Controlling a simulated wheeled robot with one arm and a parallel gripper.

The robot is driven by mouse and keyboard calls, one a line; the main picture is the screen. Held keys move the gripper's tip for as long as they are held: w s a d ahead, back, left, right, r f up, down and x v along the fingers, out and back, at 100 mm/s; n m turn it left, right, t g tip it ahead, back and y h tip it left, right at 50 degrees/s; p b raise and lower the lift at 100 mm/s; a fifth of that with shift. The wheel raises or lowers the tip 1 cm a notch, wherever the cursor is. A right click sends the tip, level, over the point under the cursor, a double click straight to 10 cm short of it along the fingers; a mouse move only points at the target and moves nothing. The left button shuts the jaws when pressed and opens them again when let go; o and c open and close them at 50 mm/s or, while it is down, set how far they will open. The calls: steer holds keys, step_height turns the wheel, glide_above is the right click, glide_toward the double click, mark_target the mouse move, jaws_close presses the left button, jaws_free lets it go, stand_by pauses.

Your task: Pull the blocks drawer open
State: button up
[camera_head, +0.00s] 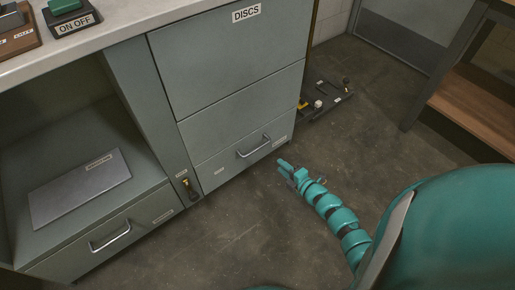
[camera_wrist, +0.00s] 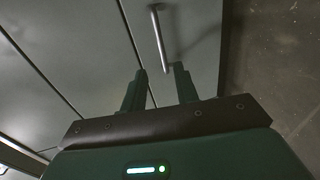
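A grey lower drawer (camera_head: 232,166) with a bar handle (camera_head: 254,146) is closed in the cabinet under the DISCS panel. Its small labels are too small to read, so I cannot tell whether it is the blocks drawer. My gripper (camera_head: 284,167) is just to the right of this handle in the head view. In the wrist view my gripper (camera_wrist: 160,75) is open, and the metal handle (camera_wrist: 159,38) runs ahead of the gap, its near end between the fingertips. The fingers are not closed on it; I cannot tell whether they touch it.
Another closed drawer with a handle (camera_head: 110,236) is at lower left, below a shelf holding a flat grey panel (camera_head: 80,187). A yellow-and-black item (camera_head: 190,189) is by the cabinet. Dark parts (camera_head: 325,97) lie beyond it. The floor (camera_head: 240,235) in front is clear.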

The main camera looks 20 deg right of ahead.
mark_target(258, 147)
steer(key=b+x, duration=0.4)
steer(key=x, duration=1.1)
steer(key=shift+w, duration=0.1)
jaws_close()
